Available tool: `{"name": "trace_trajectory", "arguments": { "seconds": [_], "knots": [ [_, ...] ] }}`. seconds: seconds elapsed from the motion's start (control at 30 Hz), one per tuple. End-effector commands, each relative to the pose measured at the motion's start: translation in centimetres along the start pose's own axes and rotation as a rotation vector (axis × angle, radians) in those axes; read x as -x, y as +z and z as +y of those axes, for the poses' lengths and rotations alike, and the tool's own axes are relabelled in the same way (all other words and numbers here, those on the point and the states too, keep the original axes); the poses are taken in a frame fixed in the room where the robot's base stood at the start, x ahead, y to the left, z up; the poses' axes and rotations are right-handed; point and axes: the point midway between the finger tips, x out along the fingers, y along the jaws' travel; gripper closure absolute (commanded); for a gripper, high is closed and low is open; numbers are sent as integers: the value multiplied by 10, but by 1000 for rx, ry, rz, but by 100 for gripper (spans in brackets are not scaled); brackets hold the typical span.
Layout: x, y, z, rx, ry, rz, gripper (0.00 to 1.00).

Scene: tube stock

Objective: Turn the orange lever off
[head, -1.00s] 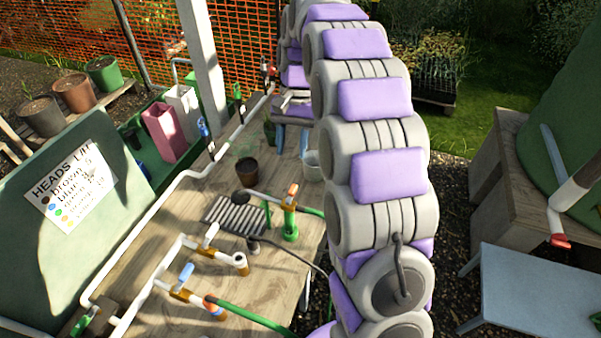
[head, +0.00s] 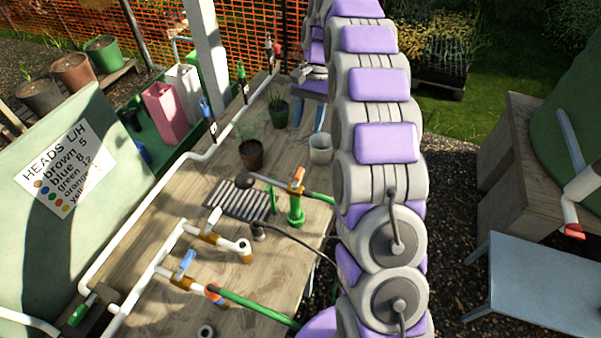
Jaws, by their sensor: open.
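The orange lever (head: 298,177) sits on top of a green upright valve post (head: 296,208) on the wooden bench, left of my arm. It stands up, tilted slightly right. A pipe with a dark round end meets the valve from the left, and a green hose leaves it to the right, passing behind my arm. My gripper (head: 302,74) is small and partly hidden at the far end of my grey and purple arm, near a blue stool. It looks open and empty, well beyond the lever and apart from it.
A sign board (head: 95,230) stands left. A pale blue table (head: 545,285) and red-handled pipe (head: 573,231) are right.

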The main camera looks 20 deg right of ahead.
Motion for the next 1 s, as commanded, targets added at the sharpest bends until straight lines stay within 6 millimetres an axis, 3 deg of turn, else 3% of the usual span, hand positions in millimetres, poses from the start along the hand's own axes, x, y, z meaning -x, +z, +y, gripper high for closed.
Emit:
{"name": "trace_trajectory", "arguments": {
  "seconds": [1.0],
  "knots": [
    [-130, 0, 0, -2, 1, -4, 55]
  ]
}}
